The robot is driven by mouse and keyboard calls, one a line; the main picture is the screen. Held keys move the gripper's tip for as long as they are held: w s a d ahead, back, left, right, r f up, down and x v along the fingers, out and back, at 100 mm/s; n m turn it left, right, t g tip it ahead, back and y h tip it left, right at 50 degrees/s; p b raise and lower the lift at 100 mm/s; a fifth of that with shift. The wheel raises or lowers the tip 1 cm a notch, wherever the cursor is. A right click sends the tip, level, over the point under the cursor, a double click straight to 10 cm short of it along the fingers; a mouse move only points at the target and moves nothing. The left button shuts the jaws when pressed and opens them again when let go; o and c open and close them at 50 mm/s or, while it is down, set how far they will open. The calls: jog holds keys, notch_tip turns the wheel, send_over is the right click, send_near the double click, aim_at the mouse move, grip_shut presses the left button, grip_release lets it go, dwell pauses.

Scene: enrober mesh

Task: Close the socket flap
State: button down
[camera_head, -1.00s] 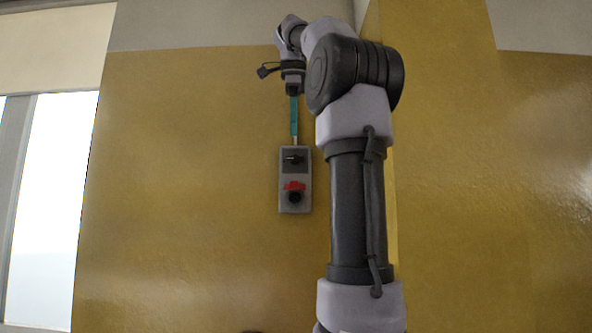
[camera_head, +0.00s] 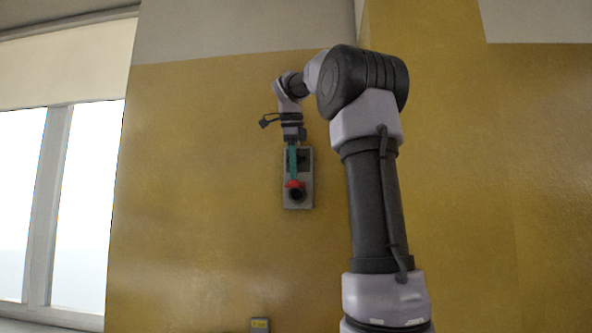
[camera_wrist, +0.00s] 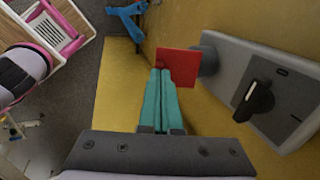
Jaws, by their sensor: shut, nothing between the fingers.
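A grey box (camera_head: 307,203) is fixed to the yellow wall and carries a dark round socket (camera_head: 297,195). The socket's red flap (camera_head: 293,184) is open and stands out from the box; the wrist view shows it as a red square (camera_wrist: 192,68) beside a grey cylinder (camera_wrist: 209,61). My gripper (camera_head: 292,177) has teal fingers, pointing down in front of the box. In the wrist view the fingers are shut together and empty, with their tips (camera_wrist: 160,74) overlapping the flap's left edge. I cannot tell if they touch it.
A black rotary switch (camera_wrist: 256,101) sticks out of the box. The wrist view shows a pink and white cart (camera_wrist: 62,38) and a blue object (camera_wrist: 128,15) farther off.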

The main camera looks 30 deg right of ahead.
jog(key=shift+s, duration=0.1)
jog(key=f+t+h, duration=0.2)
jog(key=t, duration=0.1)
jog(key=shift+s+a+f, duration=0.15)
jog(key=shift+s+f, duration=0.2)
notch_tip(320, 180, down, 6)
jog(key=w+d+t+h, duration=0.1)
jog(key=w+t+h, duration=0.1)
jog(key=t+h, duration=0.1)
jog(key=shift+w+d+f+t, duration=0.25)
jog(key=shift+w+d+t, duration=0.1)
jog(key=shift+t, duration=0.25)
dwell(0.6)
